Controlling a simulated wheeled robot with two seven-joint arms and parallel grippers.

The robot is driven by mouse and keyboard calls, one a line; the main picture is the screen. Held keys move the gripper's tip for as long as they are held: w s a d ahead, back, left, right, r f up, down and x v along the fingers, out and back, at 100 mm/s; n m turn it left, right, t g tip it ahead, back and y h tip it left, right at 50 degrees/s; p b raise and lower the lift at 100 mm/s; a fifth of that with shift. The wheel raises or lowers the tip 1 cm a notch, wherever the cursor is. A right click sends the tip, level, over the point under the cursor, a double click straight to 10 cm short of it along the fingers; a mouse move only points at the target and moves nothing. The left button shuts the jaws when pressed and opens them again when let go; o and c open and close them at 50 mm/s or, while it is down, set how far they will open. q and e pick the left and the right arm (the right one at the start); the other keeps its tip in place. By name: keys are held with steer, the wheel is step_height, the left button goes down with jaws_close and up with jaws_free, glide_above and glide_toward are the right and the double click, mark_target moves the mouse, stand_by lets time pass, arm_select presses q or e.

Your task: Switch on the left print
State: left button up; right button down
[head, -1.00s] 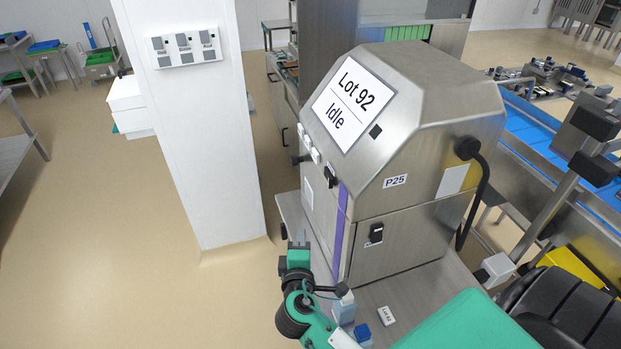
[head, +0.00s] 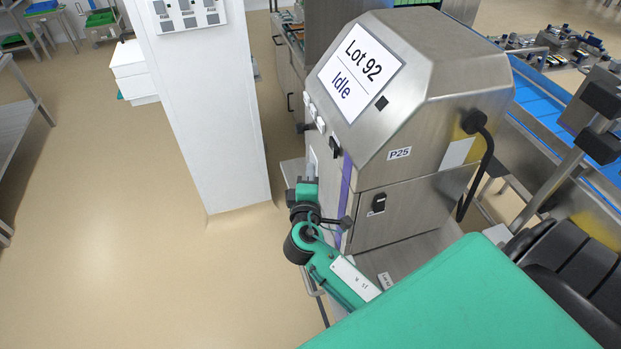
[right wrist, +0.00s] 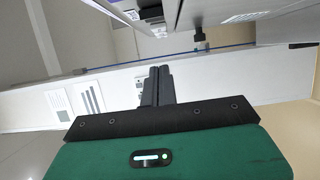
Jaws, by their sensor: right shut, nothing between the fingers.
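The steel machine marked P25 (head: 430,100) stands at the centre of the head view. Its sloped screen (head: 361,72) reads "Lot 92 Idle". A row of small white switches (head: 316,115) and a black knob (head: 335,147) sit on its left-hand face. I cannot read their labels or positions. My right gripper (head: 308,182) is beside the lower part of that face, below the switches. In the right wrist view its black fingers (right wrist: 157,78) are together and empty. The machine's underside or panel edge, with a black knob (right wrist: 198,34), lies above them. My left gripper is not in view.
A white pillar (head: 205,120) with a small panel (head: 180,12) stands left of the machine. The floor (head: 130,230) between is clear. A black cable (head: 484,165) hangs on the machine's right side, near a blue conveyor (head: 550,115).

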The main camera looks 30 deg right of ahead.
mark_target(330, 145)
steer(key=w+d+p, duration=0.1)
steer(key=d+p, duration=0.2)
steer(key=d, duration=0.3)
steer(key=shift+w+p, duration=0.35)
steer(key=shift+w, duration=0.05)
steer(key=shift+d, duration=0.1)
steer(key=shift+s+d+f+n+t+y+b, duration=0.2)
steer(key=shift+s+d+n+t+y+b, duration=0.2)
steer(key=shift+y, duration=0.2)
steer(key=shift+w+r, duration=0.1)
steer(key=shift+r, duration=0.05)
